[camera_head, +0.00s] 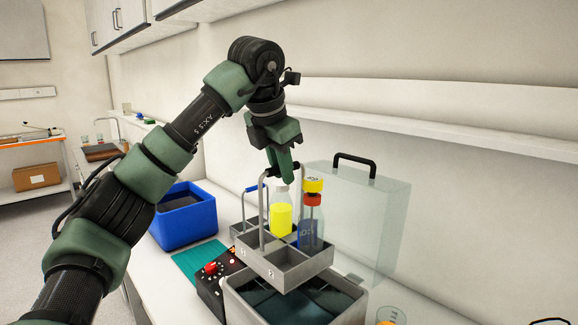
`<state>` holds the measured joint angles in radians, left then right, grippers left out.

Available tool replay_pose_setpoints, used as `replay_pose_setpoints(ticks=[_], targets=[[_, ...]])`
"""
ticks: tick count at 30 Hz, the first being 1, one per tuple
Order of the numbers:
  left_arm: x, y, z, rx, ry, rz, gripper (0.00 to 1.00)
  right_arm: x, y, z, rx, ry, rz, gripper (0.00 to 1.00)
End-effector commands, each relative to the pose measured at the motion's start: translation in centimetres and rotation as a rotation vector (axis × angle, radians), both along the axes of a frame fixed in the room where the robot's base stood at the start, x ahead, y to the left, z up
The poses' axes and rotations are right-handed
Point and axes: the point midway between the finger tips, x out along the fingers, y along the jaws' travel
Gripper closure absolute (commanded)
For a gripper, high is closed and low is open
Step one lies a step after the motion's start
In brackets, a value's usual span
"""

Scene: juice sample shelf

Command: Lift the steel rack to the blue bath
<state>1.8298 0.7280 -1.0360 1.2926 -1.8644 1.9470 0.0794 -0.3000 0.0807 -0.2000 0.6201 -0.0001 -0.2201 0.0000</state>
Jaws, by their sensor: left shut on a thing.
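The steel rack (284,268) is a grey open carrier with compartments and a tall handle. It hangs over a grey bath (236,302) with dark contents and seems raised above its rim. My left gripper (282,172) is shut on the top bar of the handle. In the rack stand a bottle of yellow liquid (280,220) and a bluish bottle with a red cap (311,232); a yellow cap (314,185) shows just behind. The blue bath (190,228) stands to the left on the bench, with a dark inside.
A clear panel with a black handle (354,160) stands behind and right of the rack. A black control box with a red knob (210,268) and a teal mat (198,260) lie between the baths. A wall shelf (450,135) runs above at the right.

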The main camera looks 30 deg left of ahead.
Motion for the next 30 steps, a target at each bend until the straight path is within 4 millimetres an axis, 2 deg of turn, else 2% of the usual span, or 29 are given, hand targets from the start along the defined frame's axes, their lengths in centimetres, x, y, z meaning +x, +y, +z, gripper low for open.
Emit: replay_pose_setpoints(ticks=[30], targets=[[2.5, 7.0, -1.9, -0.002, -0.006, 0.001, 1.0, 0.0, 0.0, 3.4, 0.0, 0.0, 0.0, 0.78]])
